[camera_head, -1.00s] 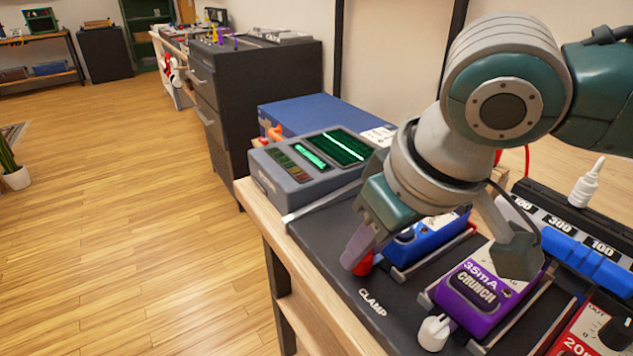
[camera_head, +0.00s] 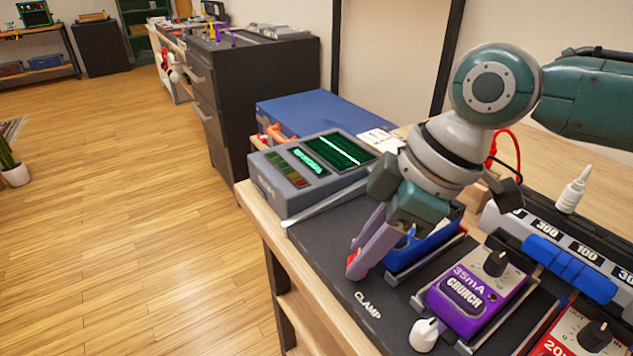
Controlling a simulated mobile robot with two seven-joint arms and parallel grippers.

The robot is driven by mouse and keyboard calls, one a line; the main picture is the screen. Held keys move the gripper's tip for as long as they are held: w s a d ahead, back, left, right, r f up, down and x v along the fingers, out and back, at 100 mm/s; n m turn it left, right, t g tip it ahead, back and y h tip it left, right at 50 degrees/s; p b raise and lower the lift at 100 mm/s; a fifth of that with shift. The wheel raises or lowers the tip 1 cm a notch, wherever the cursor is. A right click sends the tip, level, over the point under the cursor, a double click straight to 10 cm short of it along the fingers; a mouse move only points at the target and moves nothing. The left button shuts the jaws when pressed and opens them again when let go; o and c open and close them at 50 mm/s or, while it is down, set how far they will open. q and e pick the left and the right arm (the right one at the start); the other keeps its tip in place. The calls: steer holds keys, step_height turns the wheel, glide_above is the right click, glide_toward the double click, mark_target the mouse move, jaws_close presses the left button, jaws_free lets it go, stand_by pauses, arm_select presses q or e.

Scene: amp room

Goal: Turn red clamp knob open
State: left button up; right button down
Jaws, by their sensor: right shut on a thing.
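The red clamp knob (camera_head: 351,258) sits on the black board (camera_head: 325,262), above the printed word CLAMP (camera_head: 367,306). It is mostly hidden behind the purple-grey fingers of my right gripper (camera_head: 358,262). My right gripper reaches down from the upper right, tilted, and is shut on the red knob. A blue pedal (camera_head: 425,247) lies right behind the fingers, partly covered by the gripper. My left gripper is out of view.
A purple CRUNCH pedal (camera_head: 462,293) and a white knob (camera_head: 426,334) lie to the right. A grey meter with green screens (camera_head: 290,180) stands behind the board. A white bottle (camera_head: 572,192) stands at the right.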

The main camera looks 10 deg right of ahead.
steer(key=n+g+b, duration=0.1)
steer(key=n, duration=0.1)
steer(key=n+b, duration=0.2)
steer(key=shift+w+f+n+g, duration=0.2)
steer(key=shift+n+g, duration=0.1)
steer(key=shift+g, duration=0.1)
steer(key=n+g+b, duration=0.1)
steer(key=n+b, duration=0.2)
steer(key=shift+r+n, duration=0.1)
steer(key=shift+n, duration=0.2)
steer(key=shift+n+g+b, duration=0.35)
steer(key=shift+n+g, duration=0.05)
steer(key=shift+n, duration=0.1)
steer(key=shift+r, duration=0.1)
steer(key=c, duration=0.9)
jaws_free()
